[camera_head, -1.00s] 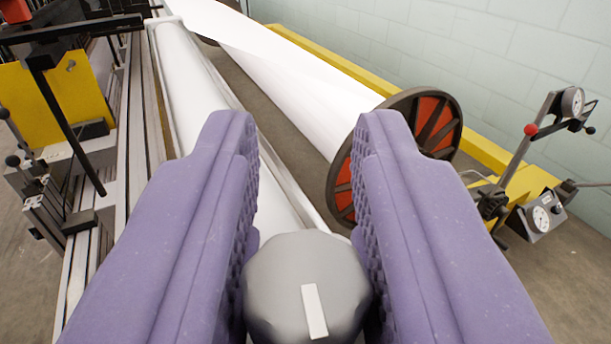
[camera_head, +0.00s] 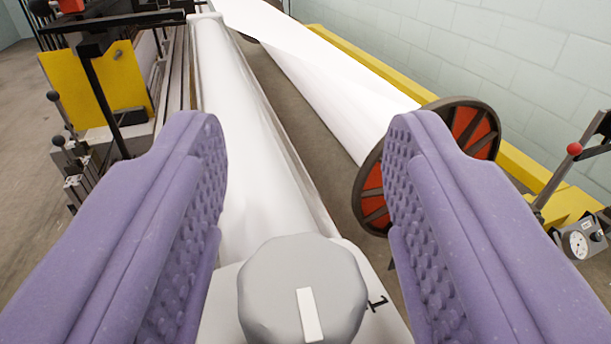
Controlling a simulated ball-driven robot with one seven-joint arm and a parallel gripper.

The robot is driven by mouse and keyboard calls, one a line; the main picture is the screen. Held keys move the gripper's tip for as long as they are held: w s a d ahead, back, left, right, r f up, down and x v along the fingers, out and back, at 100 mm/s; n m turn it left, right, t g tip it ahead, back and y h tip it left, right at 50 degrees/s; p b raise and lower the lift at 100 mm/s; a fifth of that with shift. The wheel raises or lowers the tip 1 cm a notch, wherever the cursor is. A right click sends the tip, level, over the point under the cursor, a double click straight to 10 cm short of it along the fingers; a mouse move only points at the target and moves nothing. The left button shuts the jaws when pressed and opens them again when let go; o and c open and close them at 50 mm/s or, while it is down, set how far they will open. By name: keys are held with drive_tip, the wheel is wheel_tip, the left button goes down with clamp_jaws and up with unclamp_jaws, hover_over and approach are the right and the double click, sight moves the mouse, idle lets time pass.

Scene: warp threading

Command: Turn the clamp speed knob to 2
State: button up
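The clamp speed knob (camera_head: 300,280) is a grey faceted knob with a white pointer bar, at the bottom middle of the view. Its pointer aims down and slightly right in the picture. A black "1" mark shows on the pale plate (camera_head: 352,258) to the knob's right; other marks are hidden or out of view. My gripper (camera_head: 305,135) has two purple padded fingers, one on each side of the knob. The fingers are open, with a visible gap between each finger and the knob.
A long white roller (camera_head: 250,130) runs away behind the knob. A white warp beam with a red and black flanged wheel (camera_head: 470,130) lies to the right. A yellow machine panel (camera_head: 125,85) stands at left. A dial gauge (camera_head: 577,243) is at the right edge.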

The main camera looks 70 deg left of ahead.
drive_tip(key=p+v, duration=0.2)
drive_tip(key=v, duration=0.5)
drive_tip(key=shift+s+d, duration=0.15)
drive_tip(key=shift+d, duration=0.25)
drive_tip(key=shift+c, duration=0.2)
